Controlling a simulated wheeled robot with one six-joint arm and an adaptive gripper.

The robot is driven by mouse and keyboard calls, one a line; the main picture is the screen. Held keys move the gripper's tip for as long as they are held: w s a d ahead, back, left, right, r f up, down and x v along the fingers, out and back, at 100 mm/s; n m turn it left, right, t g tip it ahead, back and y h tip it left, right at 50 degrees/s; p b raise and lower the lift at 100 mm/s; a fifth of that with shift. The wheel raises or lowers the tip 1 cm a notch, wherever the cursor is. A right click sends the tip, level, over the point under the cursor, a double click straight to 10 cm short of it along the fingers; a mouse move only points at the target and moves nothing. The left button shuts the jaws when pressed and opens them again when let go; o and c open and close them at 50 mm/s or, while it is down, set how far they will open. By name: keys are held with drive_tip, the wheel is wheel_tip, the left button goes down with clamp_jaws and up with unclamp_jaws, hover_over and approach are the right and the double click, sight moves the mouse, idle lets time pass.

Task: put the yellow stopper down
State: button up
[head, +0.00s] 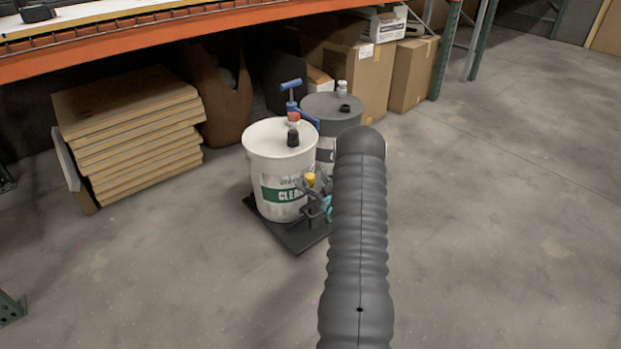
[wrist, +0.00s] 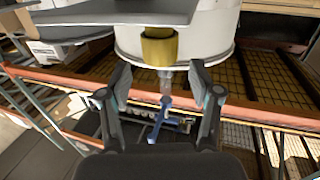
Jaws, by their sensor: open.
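The yellow stopper (head: 309,180) shows in the head view in front of the white drum's lower side, just above my gripper (head: 319,206). In the wrist view the yellow stopper (wrist: 159,46) is at top centre, against the white drum, beyond and between the fingertips. My gripper (wrist: 160,82) is open there, with its two fingers spread wide and a clear gap between them. I cannot tell whether the stopper touches a surface or a finger. My dark arm hides part of the area right of the gripper in the head view.
The white drum (head: 281,160) stands on a black platform (head: 294,240), with a dark grey drum (head: 330,108) behind it. A blue-handled fitting (head: 291,90) rises near the drums. Stacked boards (head: 130,125) lie left, cardboard boxes (head: 365,75) behind. The floor at right is clear.

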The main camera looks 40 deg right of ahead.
drive_tip(key=v, duration=0.8)
drive_tip(key=w+a+r+n+g, duration=0.1)
drive_tip(key=w+a+r+g, duration=0.2)
drive_tip(key=r, duration=0.4)
drive_tip(key=w+a+r, duration=0.2)
drive_tip(key=a+r, duration=0.2)
drive_tip(key=r, duration=0.3)
drive_tip(key=s+a+r+g, duration=0.3)
drive_tip(key=s+a+r, duration=0.2)
drive_tip(key=a+r, duration=0.55)
drive_tip(key=s+a+r+g+y, duration=0.1)
drive_tip(key=s+a+r+g, duration=0.1)
drive_tip(key=s+a, duration=0.4)
drive_tip(key=s+a+r+n+g+y, duration=0.1)
drive_tip(key=s+a+r+g, duration=0.1)
drive_tip(key=s+a, duration=0.5)
drive_tip(key=s+a+r+g+y, duration=0.1)
drive_tip(key=s+a, duration=0.6)
drive_tip(key=s, duration=0.9)
drive_tip(key=shift+a+r+g+y, duration=0.25)
drive_tip(key=shift+r+g+y, duration=0.15)
drive_tip(key=shift+r, duration=0.4)
